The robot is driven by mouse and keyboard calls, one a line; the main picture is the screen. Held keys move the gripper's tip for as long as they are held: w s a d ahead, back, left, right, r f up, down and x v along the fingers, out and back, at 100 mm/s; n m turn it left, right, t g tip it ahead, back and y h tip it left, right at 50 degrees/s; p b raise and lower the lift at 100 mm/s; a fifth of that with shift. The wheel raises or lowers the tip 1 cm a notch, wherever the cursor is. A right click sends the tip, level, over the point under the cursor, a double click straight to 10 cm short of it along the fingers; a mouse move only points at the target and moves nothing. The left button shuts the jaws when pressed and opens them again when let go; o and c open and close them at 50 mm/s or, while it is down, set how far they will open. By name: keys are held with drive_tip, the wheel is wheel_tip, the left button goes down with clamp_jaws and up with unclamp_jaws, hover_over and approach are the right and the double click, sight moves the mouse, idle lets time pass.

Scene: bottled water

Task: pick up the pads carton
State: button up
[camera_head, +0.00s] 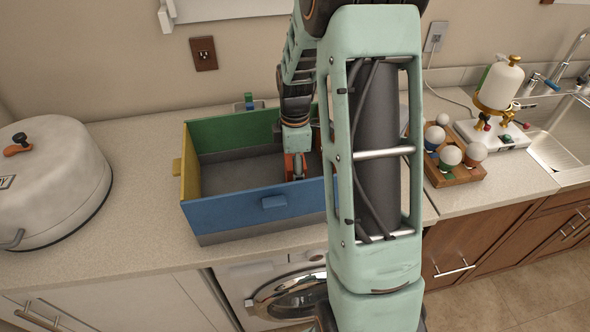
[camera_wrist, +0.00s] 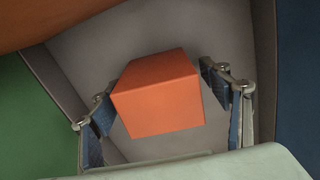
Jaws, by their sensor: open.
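In the wrist view an orange box, which I take to be the pads carton (camera_wrist: 160,98), sits on the grey floor of a bin. My gripper (camera_wrist: 160,92) is open, with one finger on each side of the box. Small gaps seem to show between the fingers and the box. In the head view my gripper (camera_head: 297,167) reaches down into the bin (camera_head: 235,209), and my arm hides much of that area. An orange patch shows at the gripper there; I cannot tell whether it is the carton.
The bin has green, yellow and blue walls close around my gripper. A white lidded cooker (camera_head: 50,190) stands at the left. A wooden holder with round bulbs (camera_head: 455,172) and a white-and-gold device (camera_head: 497,90) stand at the right.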

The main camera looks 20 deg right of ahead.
drive_tip(key=shift+f, duration=0.45)
drive_tip(key=c, duration=1.3)
